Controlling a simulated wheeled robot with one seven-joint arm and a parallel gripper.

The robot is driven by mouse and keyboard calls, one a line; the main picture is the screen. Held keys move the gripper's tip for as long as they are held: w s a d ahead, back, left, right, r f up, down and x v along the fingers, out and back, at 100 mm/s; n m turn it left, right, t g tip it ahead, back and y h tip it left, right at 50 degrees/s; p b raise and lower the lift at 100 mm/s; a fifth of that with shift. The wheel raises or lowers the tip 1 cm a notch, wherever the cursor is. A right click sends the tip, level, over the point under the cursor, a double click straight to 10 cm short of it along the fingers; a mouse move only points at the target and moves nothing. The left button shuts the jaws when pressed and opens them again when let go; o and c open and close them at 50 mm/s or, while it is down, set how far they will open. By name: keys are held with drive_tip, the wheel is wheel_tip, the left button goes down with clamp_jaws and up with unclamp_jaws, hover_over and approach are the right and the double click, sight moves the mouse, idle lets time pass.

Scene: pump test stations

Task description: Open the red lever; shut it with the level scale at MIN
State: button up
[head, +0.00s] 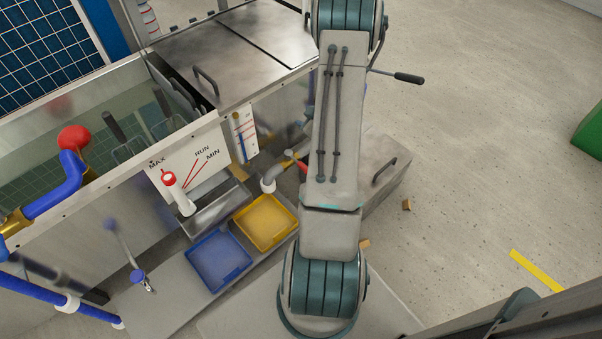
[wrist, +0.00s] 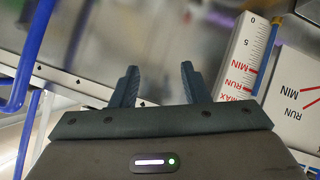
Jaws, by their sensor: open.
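The red lever (head: 302,166) shows in the head view as a small piece at a brass valve with a white spout, just left of my arm, which hides part of it. Its position cannot be told. The white level scale (head: 243,134) with red marks stands on the tank front above the valve; a blue strip shows at its left. In the wrist view the level scale (wrist: 243,56) reads MIN, RUN and MAX; I cannot tell the level. My gripper (wrist: 158,84) is open and empty, apart from the scale. It is hidden in the head view.
Yellow (head: 265,222) and blue (head: 217,259) trays lie below. A red ball on a blue pipe (head: 73,138) is at left.

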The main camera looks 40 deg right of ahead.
drive_tip(key=s+f+t+y+b, duration=0.2)
drive_tip(key=s+f+b, duration=0.35)
drive_tip(key=f, duration=0.85)
drive_tip(key=m+t+b, duration=0.1)
drive_tip(key=t+b, duration=0.3)
approach(291, 156)
drive_tip(key=w+b, duration=0.1)
drive_tip(key=w, duration=0.1)
drive_tip(key=w+f+b, duration=0.1)
drive_tip(key=w+b, duration=0.1)
drive_tip(key=shift+w+d, duration=0.2)
drive_tip(key=shift+w, duration=0.2)
clamp_jaws()
drive_tip(key=shift+a, duration=0.1)
